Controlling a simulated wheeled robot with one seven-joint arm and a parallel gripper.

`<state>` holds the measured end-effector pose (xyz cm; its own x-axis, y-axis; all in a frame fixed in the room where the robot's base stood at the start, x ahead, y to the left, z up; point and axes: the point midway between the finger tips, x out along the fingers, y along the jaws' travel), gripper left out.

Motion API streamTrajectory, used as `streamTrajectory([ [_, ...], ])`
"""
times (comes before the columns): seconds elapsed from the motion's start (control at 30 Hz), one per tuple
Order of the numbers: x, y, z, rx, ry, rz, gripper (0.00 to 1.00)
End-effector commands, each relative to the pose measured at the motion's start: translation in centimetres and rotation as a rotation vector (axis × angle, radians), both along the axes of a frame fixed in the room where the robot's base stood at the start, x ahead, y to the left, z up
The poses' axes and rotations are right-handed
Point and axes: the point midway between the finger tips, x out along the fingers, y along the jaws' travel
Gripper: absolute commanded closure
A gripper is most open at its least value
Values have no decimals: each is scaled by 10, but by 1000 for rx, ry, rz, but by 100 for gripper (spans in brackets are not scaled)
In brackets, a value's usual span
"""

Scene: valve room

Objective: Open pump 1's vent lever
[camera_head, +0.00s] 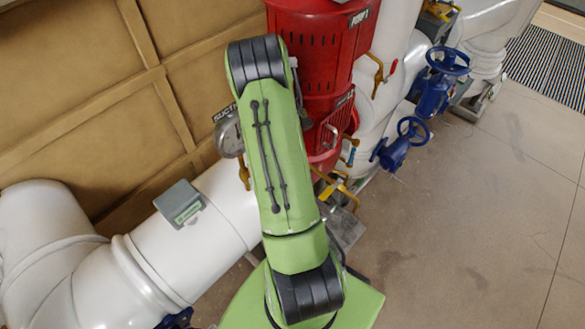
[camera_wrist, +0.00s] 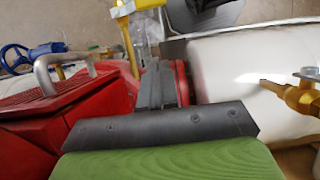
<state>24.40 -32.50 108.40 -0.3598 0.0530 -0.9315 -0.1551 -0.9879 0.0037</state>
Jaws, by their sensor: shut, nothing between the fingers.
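Pump 1 (camera_head: 312,40) is the tall red machine at top centre of the head view, with a "PUMP 1" plate near its top. Its red casing (camera_wrist: 45,130) fills the left of the wrist view. Yellow pipework with a lever-like arm (camera_head: 338,187) sits low at its front; yellow pipe (camera_wrist: 128,30) also shows at the top of the wrist view. A small blue-handled part (camera_head: 352,153) is just above. I cannot tell which part is the vent lever. My gripper (camera_wrist: 160,68) is shut and empty, beside the red casing; my arm hides it in the head view.
A grey metal handle (camera_wrist: 45,72) sticks out from the casing. A brass fitting (camera_wrist: 298,95) stands on the white pipe (camera_wrist: 250,75) at right. Blue handwheel valves (camera_head: 400,145) stand right of the pump. The floor (camera_head: 460,230) at right is clear.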

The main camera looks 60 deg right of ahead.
Motion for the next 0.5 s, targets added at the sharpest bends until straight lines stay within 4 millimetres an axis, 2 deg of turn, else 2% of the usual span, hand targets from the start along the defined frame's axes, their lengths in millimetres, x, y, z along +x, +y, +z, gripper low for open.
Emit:
streamTrajectory([
  [0.37, -4, -4, -6, 6, 11, -2, 100],
  [0.5, -7, -3, -17, 7, 11, -2, 100],
])
